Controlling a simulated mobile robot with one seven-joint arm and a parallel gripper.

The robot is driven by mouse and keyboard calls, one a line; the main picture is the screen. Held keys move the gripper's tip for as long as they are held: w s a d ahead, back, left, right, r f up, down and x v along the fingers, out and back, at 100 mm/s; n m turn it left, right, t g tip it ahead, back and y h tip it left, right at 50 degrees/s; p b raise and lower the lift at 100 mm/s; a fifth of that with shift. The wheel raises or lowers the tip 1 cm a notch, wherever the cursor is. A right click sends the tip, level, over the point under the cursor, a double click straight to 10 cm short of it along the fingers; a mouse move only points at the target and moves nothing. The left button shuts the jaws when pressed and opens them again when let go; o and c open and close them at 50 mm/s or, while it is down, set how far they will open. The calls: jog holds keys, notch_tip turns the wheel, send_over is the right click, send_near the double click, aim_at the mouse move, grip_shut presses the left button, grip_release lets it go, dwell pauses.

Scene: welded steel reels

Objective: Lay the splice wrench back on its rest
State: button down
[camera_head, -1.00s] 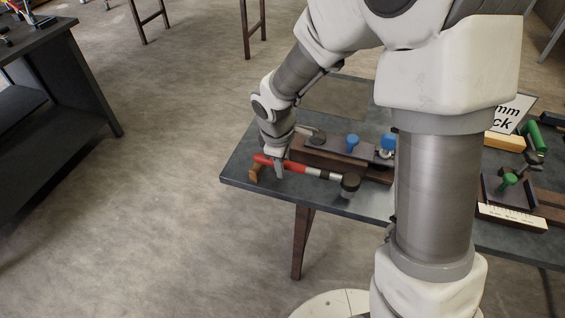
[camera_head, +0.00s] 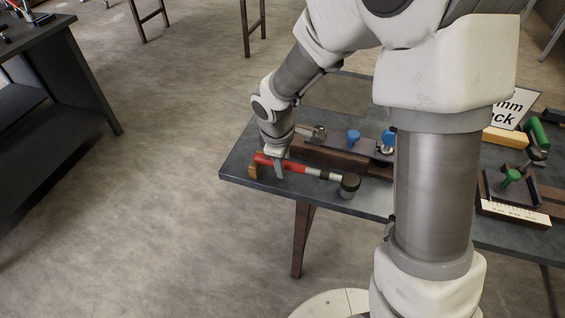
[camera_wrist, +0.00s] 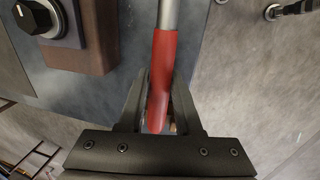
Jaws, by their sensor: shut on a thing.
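The splice wrench (camera_head: 296,168) has a red grip, a silver shaft and what looks like a dark round head (camera_head: 349,184) at its right end. It lies across the left part of the bench, low over the top or on it; I cannot tell which. My gripper (camera_head: 279,170) is shut on the red grip near its left end. In the wrist view the red grip (camera_wrist: 162,75) runs between the fingertips (camera_wrist: 158,85), with the silver shaft beyond. A small tan-brown piece (camera_head: 253,172) is at the grip's left end; I cannot tell whether it is the rest.
A green-knobbed fixture (camera_head: 510,178) is on the right of the bench. The bench's front left edge (camera_head: 240,183) is close to the gripper. My arm hides the bench's middle.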

jog(key=shift+f, duration=0.2)
jog(key=c, duration=0.5)
grip_release()
jog(key=r+p, duration=0.2)
jog(key=s+r+p, duration=0.1)
jog(key=r+p, duration=0.1)
jog(key=r, duration=0.1)
jog(key=r+p, duration=0.2)
jog(key=r, duration=0.1)
jog(key=shift+s+a, duration=0.25)
jog(key=shift+a, duration=0.05)
jog(key=s+d+r+m+t+p, duration=0.1)
jog(key=s+d+r+m, duration=0.25)
jog(key=r, duration=0.35)
jog(key=s+d+r+m+t+p, duration=0.1)
jog(key=s+d+r+m, duration=0.15)
jog(key=d+r, duration=0.4)
jog(key=s+d+r+m, duration=0.1)
jog(key=s+r+m, duration=0.1)
jog(key=s+r, duration=0.1)
jog(key=s+d+r+m+t+p, duration=0.1)
jog(key=s+r+m, duration=0.2)
jog(key=s+r, duration=0.1)
jog(key=s+d+r+m+p, duration=0.1)
jog(key=s+r+m, duration=0.2)
jog(key=s, duration=0.1)
jog(key=shift+s+r+t+y, duration=0.1)
jog(key=shift+r+t+y, duration=0.2)
jog(key=shift+y, duration=0.1)
